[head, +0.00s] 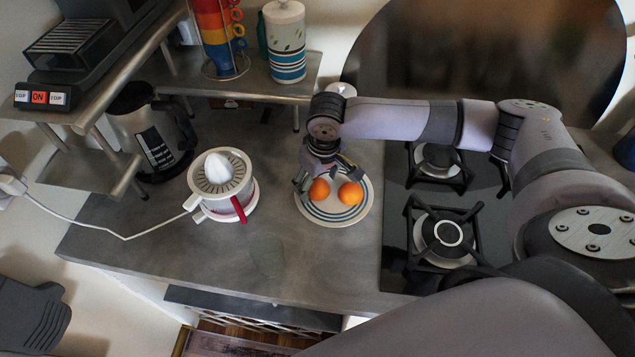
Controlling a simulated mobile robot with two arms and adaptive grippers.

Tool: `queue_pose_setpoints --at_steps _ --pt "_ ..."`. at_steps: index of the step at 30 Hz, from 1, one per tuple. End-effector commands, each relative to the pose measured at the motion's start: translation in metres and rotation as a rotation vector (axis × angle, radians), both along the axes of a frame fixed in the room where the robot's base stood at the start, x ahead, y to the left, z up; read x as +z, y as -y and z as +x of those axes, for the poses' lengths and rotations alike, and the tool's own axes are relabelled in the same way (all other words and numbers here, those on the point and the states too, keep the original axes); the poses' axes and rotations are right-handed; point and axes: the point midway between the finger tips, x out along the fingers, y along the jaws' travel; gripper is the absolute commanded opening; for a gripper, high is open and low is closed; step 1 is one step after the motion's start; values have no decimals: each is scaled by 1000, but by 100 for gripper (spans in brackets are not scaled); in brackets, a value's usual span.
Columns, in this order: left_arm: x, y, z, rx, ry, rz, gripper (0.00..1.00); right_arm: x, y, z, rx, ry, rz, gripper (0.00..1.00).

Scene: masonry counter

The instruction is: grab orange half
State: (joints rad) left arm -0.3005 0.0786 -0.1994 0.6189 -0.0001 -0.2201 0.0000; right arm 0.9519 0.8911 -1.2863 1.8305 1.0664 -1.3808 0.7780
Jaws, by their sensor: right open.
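Two orange pieces lie on a white plate with blue rings (325,217) on the counter. The left orange piece (319,190) and the right orange piece (350,192) sit side by side near the plate's middle. Both show rounded orange skin; whether they are halves or whole I cannot tell. My right gripper (327,180) is open above the plate, with its fingers pointing down around the back of the orange pieces. One finger is at the left of the left piece and one is above the right piece. Contact is not clear. My left gripper is not in view.
A white citrus juicer (222,184) with a red part stands left of the plate. A gas stove (437,215) lies to the right. A glass (267,255) stands near the front edge. A kettle (150,130) and shelves are at the back left.

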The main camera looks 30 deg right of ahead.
Motion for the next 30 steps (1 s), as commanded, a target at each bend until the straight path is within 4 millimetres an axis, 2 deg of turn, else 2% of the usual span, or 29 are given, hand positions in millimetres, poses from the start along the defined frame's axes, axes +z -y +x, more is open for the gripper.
queue_pose_setpoints --at_steps 9,30 --pt "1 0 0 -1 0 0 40 -7 0 1 0 1 0 66" --pt "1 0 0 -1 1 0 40 -6 0 1 -1 1 0 20"
